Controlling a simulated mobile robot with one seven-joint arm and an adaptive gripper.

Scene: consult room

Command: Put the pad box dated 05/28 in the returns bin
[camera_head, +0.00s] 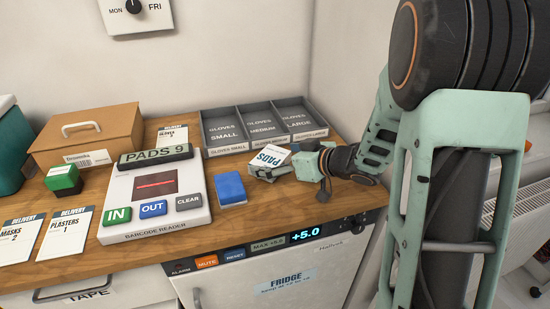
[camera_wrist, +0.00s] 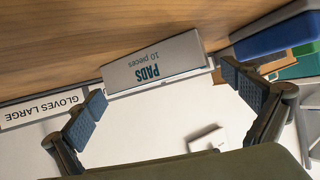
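A white pad box (camera_head: 269,157) marked "PADS" is on the wooden counter in front of the glove trays, at my gripper's fingers. In the wrist view the box (camera_wrist: 155,62) shows "PADS 10 pieces". My gripper (camera_head: 268,172) is low over the counter. In the wrist view the fingers (camera_wrist: 163,82) are spread, one toward each end of the box, with a narrow gap at the right end. I cannot tell whether the left finger touches. No date is readable on the box. I cannot identify a returns bin in either view.
A blue box (camera_head: 231,187) lies just left of my gripper, beside the barcode reader (camera_head: 156,200) with its "PADS 9" display. Grey glove trays (camera_head: 205,135) stand behind. A brown dressings case (camera_head: 95,137), a green-topped box (camera_head: 63,179) and delivery sheets (camera_head: 66,232) are farther left.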

